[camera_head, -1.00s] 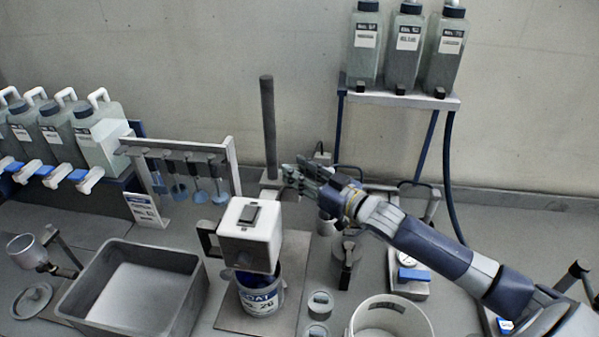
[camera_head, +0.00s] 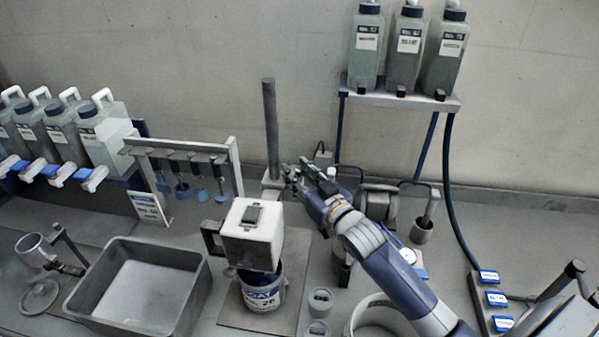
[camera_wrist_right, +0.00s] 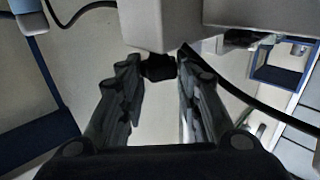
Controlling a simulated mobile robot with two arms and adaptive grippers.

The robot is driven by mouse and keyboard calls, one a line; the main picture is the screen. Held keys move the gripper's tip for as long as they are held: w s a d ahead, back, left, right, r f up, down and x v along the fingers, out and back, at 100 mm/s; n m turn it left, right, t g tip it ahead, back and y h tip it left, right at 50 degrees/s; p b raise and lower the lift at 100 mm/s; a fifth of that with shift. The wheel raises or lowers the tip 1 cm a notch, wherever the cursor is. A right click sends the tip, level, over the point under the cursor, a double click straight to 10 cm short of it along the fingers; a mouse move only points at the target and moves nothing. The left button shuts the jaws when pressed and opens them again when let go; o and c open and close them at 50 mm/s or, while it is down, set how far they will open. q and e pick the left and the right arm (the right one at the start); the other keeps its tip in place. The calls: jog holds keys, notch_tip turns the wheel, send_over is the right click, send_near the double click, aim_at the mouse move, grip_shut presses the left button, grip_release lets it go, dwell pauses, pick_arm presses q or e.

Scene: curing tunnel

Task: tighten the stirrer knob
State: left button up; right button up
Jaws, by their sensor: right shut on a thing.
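The stirrer has a white box-shaped head (camera_head: 252,232) above a labelled paint can (camera_head: 263,290), beside an upright dark post (camera_head: 271,130). A light clamp block (camera_head: 271,187) sits on the post. My right gripper (camera_head: 297,176) reaches in from the right to this block. In the right wrist view, the dark stirrer knob (camera_wrist_right: 158,68) sticks out of the pale block (camera_wrist_right: 160,25) between my right gripper's fingertips (camera_wrist_right: 160,72). The gripper is shut on the knob. In the head view the fingers hide the knob. My left gripper is out of view.
A grey bin (camera_head: 140,290) stands at the front left, with a rack of hanging tools (camera_head: 185,165) behind it. A white bucket (camera_head: 372,318) is under my right forearm. Bottles (camera_head: 408,50) stand on a raised shelf at the back right. A dark cable (camera_wrist_right: 240,92) runs past the gripper.

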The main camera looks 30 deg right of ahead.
jog(key=shift+r, duration=0.1)
jog(key=o, duration=1.1)
jog(key=shift+s, duration=0.65)
jog(key=s, duration=0.7)
jog(key=s+d, duration=0.1)
jog(key=s, duration=0.2)
jog(key=shift+s, duration=0.35)
